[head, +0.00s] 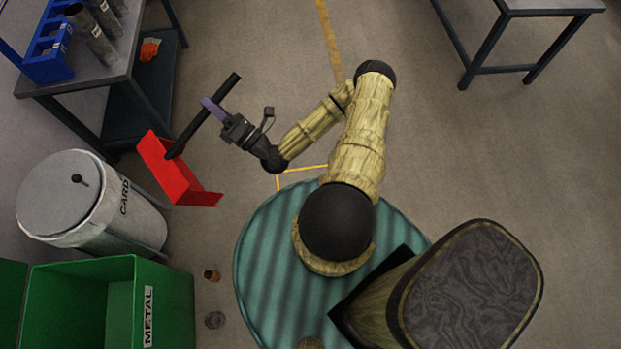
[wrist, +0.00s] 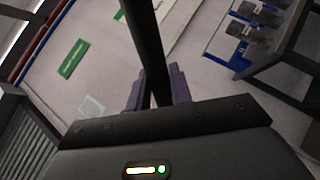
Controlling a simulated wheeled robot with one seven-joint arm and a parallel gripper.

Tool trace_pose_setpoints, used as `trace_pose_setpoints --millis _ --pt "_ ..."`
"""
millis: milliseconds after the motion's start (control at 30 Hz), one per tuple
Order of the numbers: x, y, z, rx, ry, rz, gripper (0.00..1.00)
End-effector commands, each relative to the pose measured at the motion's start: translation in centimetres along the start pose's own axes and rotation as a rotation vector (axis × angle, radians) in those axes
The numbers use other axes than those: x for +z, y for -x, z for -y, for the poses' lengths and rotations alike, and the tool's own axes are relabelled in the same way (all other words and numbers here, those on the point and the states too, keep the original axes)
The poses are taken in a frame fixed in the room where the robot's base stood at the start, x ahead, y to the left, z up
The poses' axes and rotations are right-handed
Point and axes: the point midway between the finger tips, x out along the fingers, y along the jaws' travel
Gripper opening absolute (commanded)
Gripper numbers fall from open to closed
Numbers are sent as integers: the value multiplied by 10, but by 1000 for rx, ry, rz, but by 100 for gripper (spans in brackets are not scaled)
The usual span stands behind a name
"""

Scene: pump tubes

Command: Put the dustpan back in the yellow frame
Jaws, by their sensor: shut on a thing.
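The dustpan has a red pan (head: 178,180) and a long black handle (head: 222,92). My gripper (head: 215,108) is shut on the handle, its purple fingers closed around it. In the wrist view the handle (wrist: 145,38) runs up between the fingers (wrist: 156,88); the red pan is not clearly visible there. In the head view the pan appears beside the grey bin, to the left of my base. A yellow outline (head: 300,169) on the floor, probably the yellow frame, shows one corner to the right of the dustpan. My base and arm hide the rest of it.
A grey bin marked CARD (head: 70,205) and a green bin marked METAL (head: 128,265) stand at left. A dark table (head: 90,72) with a blue rack (head: 45,50) is at upper left. Small brown (head: 211,274) and grey (head: 215,320) pieces lie on the floor. Open floor lies at upper middle.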

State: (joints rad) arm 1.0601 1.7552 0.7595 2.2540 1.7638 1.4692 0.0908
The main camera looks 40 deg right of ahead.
Motion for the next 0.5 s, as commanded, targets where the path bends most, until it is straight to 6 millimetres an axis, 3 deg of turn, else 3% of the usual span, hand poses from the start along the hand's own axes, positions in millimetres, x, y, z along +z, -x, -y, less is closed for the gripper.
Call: trace_pose_setpoints --millis 167,500 --pt "-5 9 16 -4 21 -1 0" --pt "-24 48 86 -36 144 -17 0"
